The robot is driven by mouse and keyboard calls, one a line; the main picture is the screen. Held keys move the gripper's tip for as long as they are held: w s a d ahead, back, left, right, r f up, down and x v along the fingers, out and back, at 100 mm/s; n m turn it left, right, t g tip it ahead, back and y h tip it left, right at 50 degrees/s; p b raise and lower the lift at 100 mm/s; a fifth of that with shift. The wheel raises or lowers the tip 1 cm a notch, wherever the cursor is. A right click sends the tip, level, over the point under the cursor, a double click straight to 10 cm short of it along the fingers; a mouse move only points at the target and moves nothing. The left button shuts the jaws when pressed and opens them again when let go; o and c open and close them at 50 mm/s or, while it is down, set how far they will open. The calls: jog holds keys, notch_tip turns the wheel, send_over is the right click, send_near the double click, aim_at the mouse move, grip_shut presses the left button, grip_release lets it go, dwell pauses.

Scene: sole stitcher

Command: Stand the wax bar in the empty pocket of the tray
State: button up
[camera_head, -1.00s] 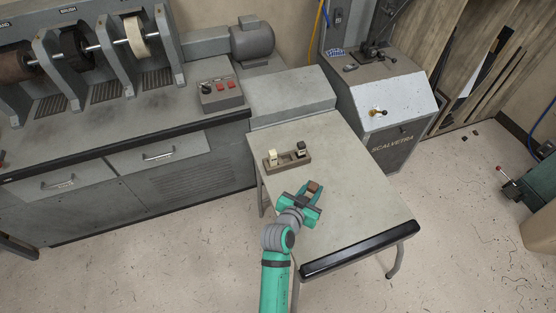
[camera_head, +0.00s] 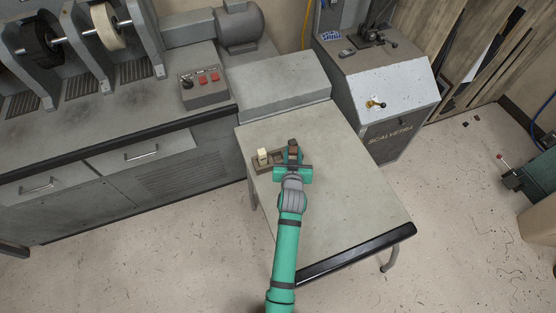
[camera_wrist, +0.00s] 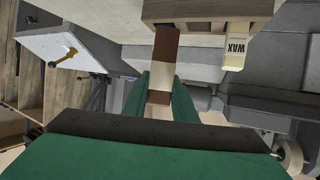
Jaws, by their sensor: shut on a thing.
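My gripper (camera_head: 293,158) is shut on a brown bar (camera_wrist: 158,97) with a pale band round its middle. In the wrist view the bar sits between the green fingers (camera_wrist: 160,106) and points toward the tray (camera_wrist: 205,10). In the head view the held bar is over or just in front of the right part of the tray (camera_head: 258,167). I cannot tell whether it touches the tray. A cream bar marked WAX (camera_wrist: 237,45) stands at the tray's left in the head view (camera_head: 263,156). My gripper and the held bar hide the middle and right of the tray.
The tray is near the back of a grey table (camera_head: 340,195), whose front and right are clear. A raised grey block (camera_head: 280,88) stands behind it. A bench with a red-button control box (camera_head: 203,85) is at left, a grey SCALVETRA machine (camera_head: 385,100) at right.

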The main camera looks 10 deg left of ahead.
jog(key=w+a+r+n+g+y, duration=0.25)
jog(key=w+a+n+y, duration=0.2)
jog(key=a, duration=0.25)
jog(key=shift+y, duration=0.25)
notch_tip(320, 180, down, 9)
jog(key=shift+w+d+f, duration=0.1)
jog(key=shift+f, duration=0.05)
jog(key=o, duration=1)
jog(key=shift+o, duration=0.4)
jog(key=shift+d, duration=0.1)
